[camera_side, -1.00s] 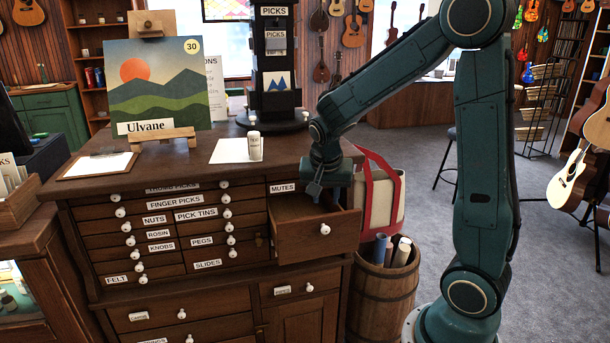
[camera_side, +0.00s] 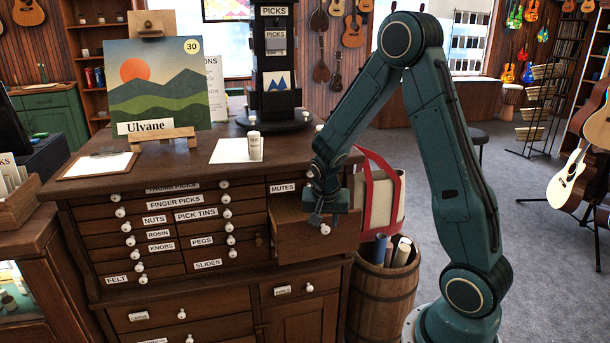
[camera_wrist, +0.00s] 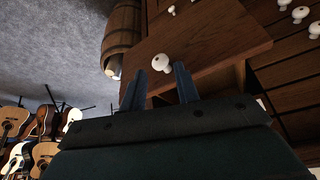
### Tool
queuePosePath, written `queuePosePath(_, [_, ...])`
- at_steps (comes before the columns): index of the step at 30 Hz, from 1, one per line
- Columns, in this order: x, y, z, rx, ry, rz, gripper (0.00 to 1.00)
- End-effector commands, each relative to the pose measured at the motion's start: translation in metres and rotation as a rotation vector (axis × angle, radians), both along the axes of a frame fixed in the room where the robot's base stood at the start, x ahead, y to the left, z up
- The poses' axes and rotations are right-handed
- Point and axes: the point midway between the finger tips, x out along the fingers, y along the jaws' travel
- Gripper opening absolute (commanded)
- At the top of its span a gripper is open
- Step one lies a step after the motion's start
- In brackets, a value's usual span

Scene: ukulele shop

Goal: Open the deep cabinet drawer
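The deep cabinet drawer (camera_side: 345,236) sits at the right of the wooden cabinet, below the MUTES drawer. It stands pulled out, its front well forward of the cabinet face. In the wrist view its front panel (camera_wrist: 215,40) fills the upper middle, with a white round knob (camera_wrist: 161,62).
A barrel (camera_side: 382,305) with rolled tubes and a red-trimmed bag (camera_side: 382,200) stand close to the right of the drawer. A white bottle (camera_side: 255,147), a clipboard (camera_side: 98,165) and an easel picture (camera_side: 158,85) are on the cabinet top. Guitars stand at the far right.

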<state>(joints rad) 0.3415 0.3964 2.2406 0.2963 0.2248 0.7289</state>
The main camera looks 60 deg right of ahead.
Motion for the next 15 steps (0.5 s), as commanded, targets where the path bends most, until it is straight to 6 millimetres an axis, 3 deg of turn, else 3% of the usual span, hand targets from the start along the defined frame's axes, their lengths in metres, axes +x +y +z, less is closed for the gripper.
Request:
queuePosePath(6, [0.003, -0.008, -0.020, 0.001, 0.001, 0.000, 0.31])
queuePosePath(15, [0.005, -0.012, -0.031, 0.000, 0.000, 0.000, 0.31])
